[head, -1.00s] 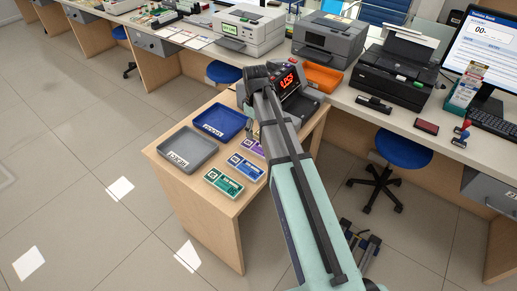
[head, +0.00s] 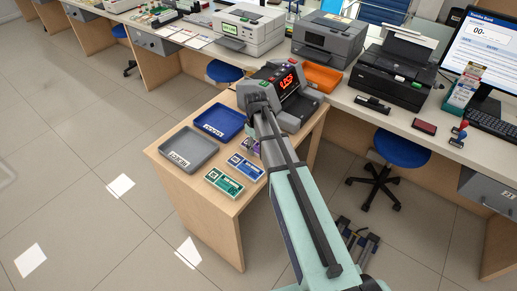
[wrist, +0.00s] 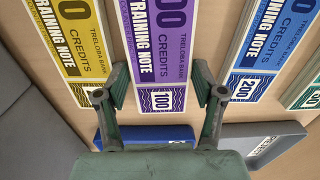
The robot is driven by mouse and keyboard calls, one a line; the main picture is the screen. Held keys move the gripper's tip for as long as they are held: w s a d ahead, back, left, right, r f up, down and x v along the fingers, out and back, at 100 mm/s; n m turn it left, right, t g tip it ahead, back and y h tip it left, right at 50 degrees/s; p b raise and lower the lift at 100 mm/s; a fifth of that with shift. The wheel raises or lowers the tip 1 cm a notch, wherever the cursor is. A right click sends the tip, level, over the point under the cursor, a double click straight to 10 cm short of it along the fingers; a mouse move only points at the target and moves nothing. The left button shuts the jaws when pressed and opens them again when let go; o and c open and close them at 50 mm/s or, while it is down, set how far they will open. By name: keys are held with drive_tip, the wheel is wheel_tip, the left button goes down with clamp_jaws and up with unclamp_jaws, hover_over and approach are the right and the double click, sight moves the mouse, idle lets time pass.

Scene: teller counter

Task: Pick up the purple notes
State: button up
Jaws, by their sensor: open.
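The purple notes (wrist: 158,50) lie flat on the wooden table, with a printed 100 at the near end in the wrist view. In the head view only a sliver of the purple notes (head: 248,145) shows beside my arm. My gripper (wrist: 161,88) is open, with one finger on each side of the purple notes' near end. The fingers look apart from the notes; their height above the table is hard to tell. In the head view my arm hides most of the gripper.
Yellow notes (wrist: 68,40) lie left of the purple ones, blue notes (wrist: 268,50) and green notes (wrist: 306,95) right. A blue tray (head: 218,121) and a grey tray (head: 188,150) share the table. A counting machine (head: 287,92) with red digits stands at its back.

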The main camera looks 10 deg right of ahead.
drive_tip(key=shift+f, duration=0.15)
drive_tip(key=c, duration=0.8)
drive_tip(key=shift+c, duration=0.2)
